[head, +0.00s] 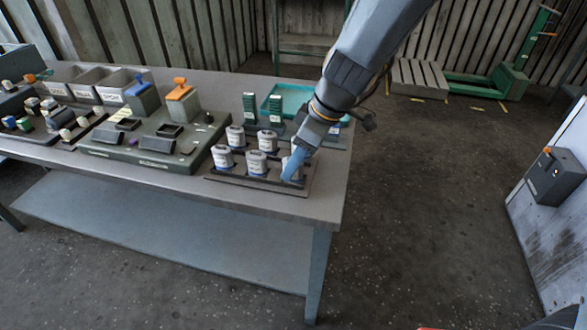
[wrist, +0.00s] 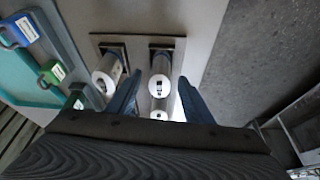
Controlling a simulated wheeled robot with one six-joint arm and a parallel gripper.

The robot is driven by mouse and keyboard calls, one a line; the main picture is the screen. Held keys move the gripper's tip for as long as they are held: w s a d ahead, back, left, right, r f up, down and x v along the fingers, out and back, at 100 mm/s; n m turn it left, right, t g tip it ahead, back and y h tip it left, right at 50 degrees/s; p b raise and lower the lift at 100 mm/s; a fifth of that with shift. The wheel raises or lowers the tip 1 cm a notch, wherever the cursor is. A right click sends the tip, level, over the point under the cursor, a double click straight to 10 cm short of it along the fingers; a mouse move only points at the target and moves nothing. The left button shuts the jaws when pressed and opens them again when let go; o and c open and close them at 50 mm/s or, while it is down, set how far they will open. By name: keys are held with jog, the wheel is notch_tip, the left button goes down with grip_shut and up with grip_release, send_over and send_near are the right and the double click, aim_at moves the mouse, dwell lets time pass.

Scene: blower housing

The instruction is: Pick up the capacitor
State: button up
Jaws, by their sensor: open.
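Several white cylindrical capacitors, among them one at the front left (head: 222,159) and one at the front middle (head: 256,163), stand upright in a dark rack (head: 236,181) near the table's right end. My gripper (head: 291,174) is low at the rack's right front corner and partly hides a capacitor there. In the wrist view my open gripper (wrist: 160,77) has its two blue fingers on either side of a white capacitor (wrist: 160,83). I cannot tell whether either finger touches it. Another capacitor (wrist: 106,77) stands outside the left finger.
Left of the rack is a grey-green fixture board (head: 140,155) with blue and orange-handled blocks. Grey bins (head: 115,88) stand further left. A teal tray (head: 272,100) lies behind the rack. The table (head: 250,205) ends just right of the rack, with open floor beyond.

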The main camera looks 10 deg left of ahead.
jog(key=shift+x, duration=0.8)
jog(key=c, duration=1)
jog(key=shift+o, duration=0.2)
